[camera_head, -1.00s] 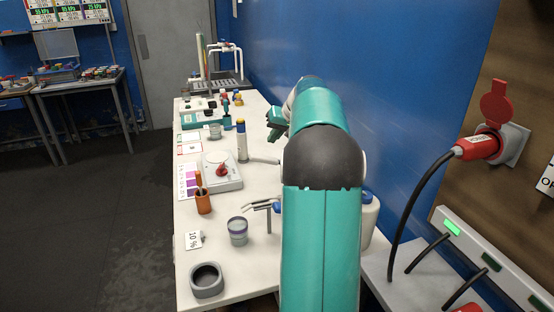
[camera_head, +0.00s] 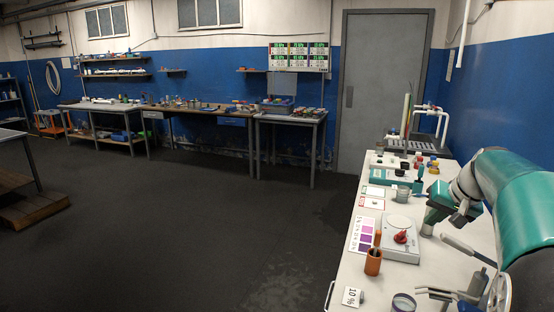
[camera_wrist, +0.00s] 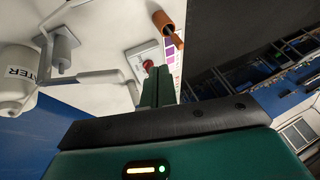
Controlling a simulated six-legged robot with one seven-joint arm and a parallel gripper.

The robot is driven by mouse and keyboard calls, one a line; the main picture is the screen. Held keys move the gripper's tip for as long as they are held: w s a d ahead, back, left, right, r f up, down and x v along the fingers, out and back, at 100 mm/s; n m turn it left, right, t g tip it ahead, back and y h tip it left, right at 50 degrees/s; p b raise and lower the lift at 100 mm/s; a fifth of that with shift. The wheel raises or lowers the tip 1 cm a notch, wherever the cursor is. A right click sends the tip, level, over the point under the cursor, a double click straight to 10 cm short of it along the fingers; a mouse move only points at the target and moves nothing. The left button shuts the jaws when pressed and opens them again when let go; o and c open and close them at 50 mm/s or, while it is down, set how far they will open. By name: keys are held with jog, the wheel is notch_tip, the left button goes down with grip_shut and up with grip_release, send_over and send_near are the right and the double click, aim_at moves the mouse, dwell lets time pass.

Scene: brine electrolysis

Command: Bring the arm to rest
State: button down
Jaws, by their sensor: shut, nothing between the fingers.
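My teal arm reaches over the white bench (camera_head: 345,275) at the right of the head view. My gripper (camera_head: 430,230) points down toward the bench, to the right of the white scale (camera_head: 392,250). In the wrist view my gripper (camera_wrist: 158,72) shows its two green fingers side by side, shut and empty. Beyond the fingertips is the scale (camera_wrist: 140,52) with a red object (camera_wrist: 148,64) on it. Whether the fingertips touch anything is hard to tell, but they look apart from it.
An orange cup (camera_head: 373,262), a 10 % card (camera_head: 352,297) and a glass beaker (camera_head: 403,302) stand along the near bench. A white WATER bottle (camera_wrist: 15,85) shows in the wrist view. Open dark floor (camera_head: 190,240) lies left. A grey door (camera_head: 380,90) stands behind.

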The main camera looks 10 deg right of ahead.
jog(key=s+a+r+n, duration=0.1)
jog(key=s+a, duration=0.2)
jog(key=a, duration=0.4)
jog(key=s+a+n, duration=0.1)
jog(key=s+a, duration=0.1)
jog(key=a, duration=0.5)
jog(key=s+a+f+n, duration=0.1)
jog(key=s+a+f, duration=0.3)
jog(key=s+a, duration=0.4)
jog(key=s+a+f+n, duration=0.2)
jog(key=s+a+f, duration=0.2)
jog(key=s+a, duration=0.4)
jog(key=shift+s+a+f+g+h, duration=0.15)
jog(key=shift+s+a+g+h, duration=0.2)
jog(key=shift+s, duration=0.8)
